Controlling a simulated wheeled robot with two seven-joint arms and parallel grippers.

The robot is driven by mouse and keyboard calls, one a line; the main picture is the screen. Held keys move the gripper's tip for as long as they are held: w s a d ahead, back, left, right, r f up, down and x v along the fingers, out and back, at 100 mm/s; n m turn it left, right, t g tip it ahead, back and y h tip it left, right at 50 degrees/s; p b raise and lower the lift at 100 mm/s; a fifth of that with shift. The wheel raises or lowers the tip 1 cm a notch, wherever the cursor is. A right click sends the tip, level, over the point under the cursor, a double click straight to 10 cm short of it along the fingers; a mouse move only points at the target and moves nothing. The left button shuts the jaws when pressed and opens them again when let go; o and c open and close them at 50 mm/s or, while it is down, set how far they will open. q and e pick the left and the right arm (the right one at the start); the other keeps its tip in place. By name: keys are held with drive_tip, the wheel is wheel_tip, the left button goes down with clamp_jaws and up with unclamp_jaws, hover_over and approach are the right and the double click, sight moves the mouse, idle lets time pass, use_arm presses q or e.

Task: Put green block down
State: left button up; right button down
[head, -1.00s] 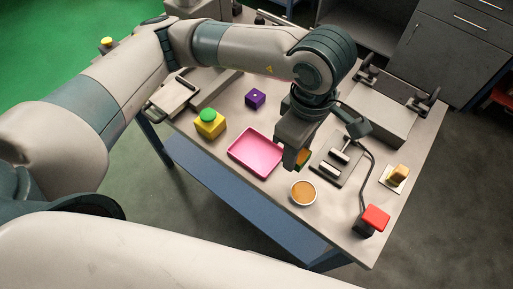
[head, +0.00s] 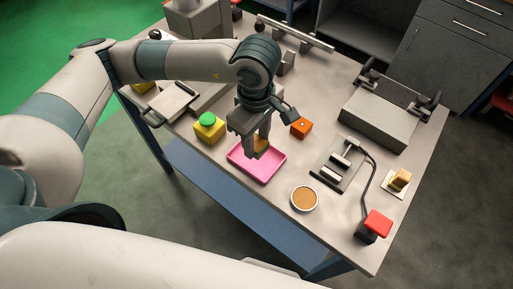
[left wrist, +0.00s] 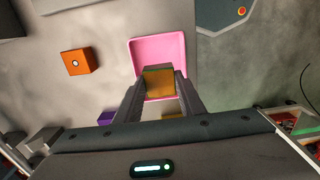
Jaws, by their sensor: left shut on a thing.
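My left gripper (head: 258,148) is shut on a small block (head: 262,146) that shows a green edge and an orange-brown face, taken as the green block. In the left wrist view the block (left wrist: 159,82) sits between the two fingers (left wrist: 156,92), with a green strip along its top edge. The pink tray (head: 258,175) lies below the gripper; it also shows behind the block in the left wrist view (left wrist: 146,48). The block appears over the tray; whether it touches the tray floor I cannot tell. My right gripper is not in view.
A yellow block with a green top (head: 209,130) stands left of the tray. An orange block (head: 301,127) is behind right. A round cup (head: 304,198), a clamp fixture (head: 337,166) and a red button box (head: 376,224) stand to the right. A purple block (left wrist: 106,117) shows in the left wrist view.

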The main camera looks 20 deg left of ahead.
sight(257, 150)
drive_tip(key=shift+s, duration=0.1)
